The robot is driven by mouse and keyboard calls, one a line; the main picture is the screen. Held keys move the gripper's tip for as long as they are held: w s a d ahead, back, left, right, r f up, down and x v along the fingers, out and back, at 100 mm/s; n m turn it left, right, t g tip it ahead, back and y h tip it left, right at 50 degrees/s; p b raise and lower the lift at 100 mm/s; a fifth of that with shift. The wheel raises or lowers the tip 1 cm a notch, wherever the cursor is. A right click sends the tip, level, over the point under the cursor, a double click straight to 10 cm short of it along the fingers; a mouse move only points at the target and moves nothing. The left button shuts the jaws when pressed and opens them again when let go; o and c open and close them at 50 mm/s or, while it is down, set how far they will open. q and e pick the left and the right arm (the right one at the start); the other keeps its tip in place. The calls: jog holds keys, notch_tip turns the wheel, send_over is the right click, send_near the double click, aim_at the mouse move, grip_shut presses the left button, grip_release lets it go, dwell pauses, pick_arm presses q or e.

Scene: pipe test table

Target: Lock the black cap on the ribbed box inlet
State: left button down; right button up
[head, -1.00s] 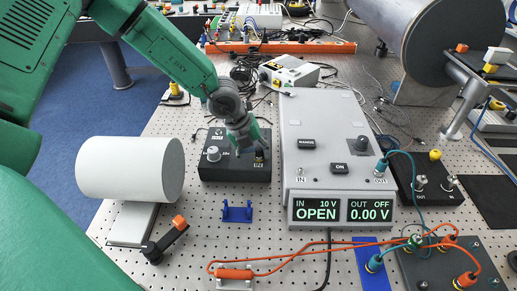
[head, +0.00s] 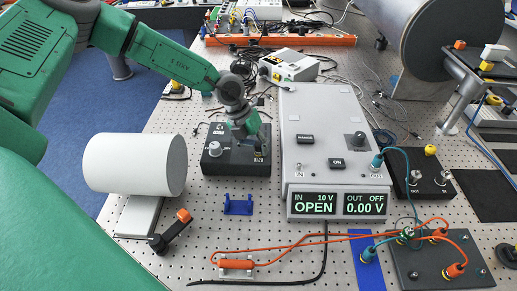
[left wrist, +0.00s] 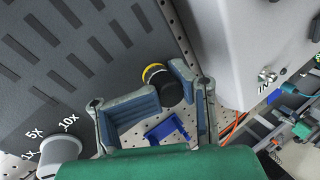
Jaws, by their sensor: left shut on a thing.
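The black box (head: 225,163) with a light knob stands left of the grey meter in the head view. Its ribbed, slotted top (left wrist: 75,65) fills the left of the left wrist view. My left gripper (head: 253,138) is over the box's right part. In the left wrist view my left gripper (left wrist: 167,88) is shut on the black cap (left wrist: 171,91), with a finger on either side. A yellow ring (left wrist: 153,72) sits against the cap's far end, at the box edge. The inlet is hidden behind cap and ring, so I cannot tell whether the cap is locked.
The grey meter (head: 319,150) stands close to the right of the box. A blue bracket (head: 238,206) is in front, with a white cylinder (head: 130,163) to the left. Orange leads (head: 300,242) run across the front. Bare perforated table (head: 215,230) lies around the bracket.

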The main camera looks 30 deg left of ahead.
pick_arm(q)
jog(key=m+b, duration=0.1)
jog(key=m+g+b, duration=0.1)
jog(key=m, duration=0.1)
jog(key=shift+f, duration=0.35)
jog(key=shift+s+r+m+g, duration=0.15)
jog(key=shift+m+g, duration=0.35)
jog(key=shift+m, duration=0.3)
jog(key=shift+m+b, duration=0.5)
jog(key=shift+m, duration=0.2)
jog(key=c, duration=0.8)
grip_release()
jog(key=shift+g, duration=0.3)
jog(key=shift+w, duration=0.2)
jog(key=shift+r, duration=0.1)
